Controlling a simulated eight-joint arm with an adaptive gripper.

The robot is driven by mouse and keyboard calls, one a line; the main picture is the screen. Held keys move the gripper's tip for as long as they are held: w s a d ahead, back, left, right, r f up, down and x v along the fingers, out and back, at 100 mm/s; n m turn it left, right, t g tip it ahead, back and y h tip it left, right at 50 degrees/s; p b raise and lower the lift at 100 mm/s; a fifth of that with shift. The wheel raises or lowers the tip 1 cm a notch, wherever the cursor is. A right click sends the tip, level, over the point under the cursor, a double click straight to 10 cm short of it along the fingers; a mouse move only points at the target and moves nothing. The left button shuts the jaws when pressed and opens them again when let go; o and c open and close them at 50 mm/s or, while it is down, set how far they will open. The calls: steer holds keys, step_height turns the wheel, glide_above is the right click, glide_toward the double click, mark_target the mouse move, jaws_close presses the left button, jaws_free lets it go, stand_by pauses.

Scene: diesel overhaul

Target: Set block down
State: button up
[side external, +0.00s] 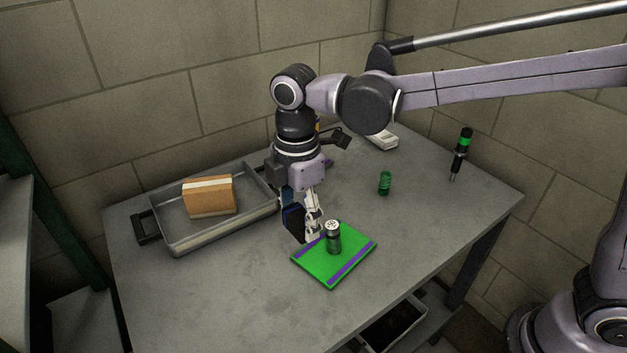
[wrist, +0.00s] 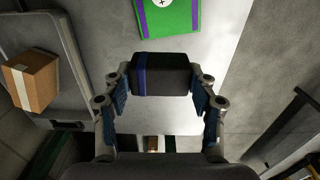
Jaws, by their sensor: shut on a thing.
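A black block with a blue band (wrist: 162,75) is between the fingers of my gripper (wrist: 161,92) in the wrist view. My gripper is shut on it. In the side external view the dark block (side external: 294,223) hangs tilted below my gripper (side external: 300,208), left of the green mat. I cannot tell whether the block touches the table (side external: 228,290).
A green mat with purple stripes (side external: 318,264) carries a grey-green canister (side external: 333,238). A metal tray (side external: 176,247) at left holds a cardboard box (side external: 209,197). The table's front left is clear.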

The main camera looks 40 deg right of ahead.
steer(key=w+a, duration=0.6)
steer(key=w, duration=0.3)
glide_above(202, 285)
step_height(202, 285, down, 7)
steer(key=shift+f, duration=2.05)
steer(key=shift+f, duration=0.1)
steer(key=o, duration=1.2)
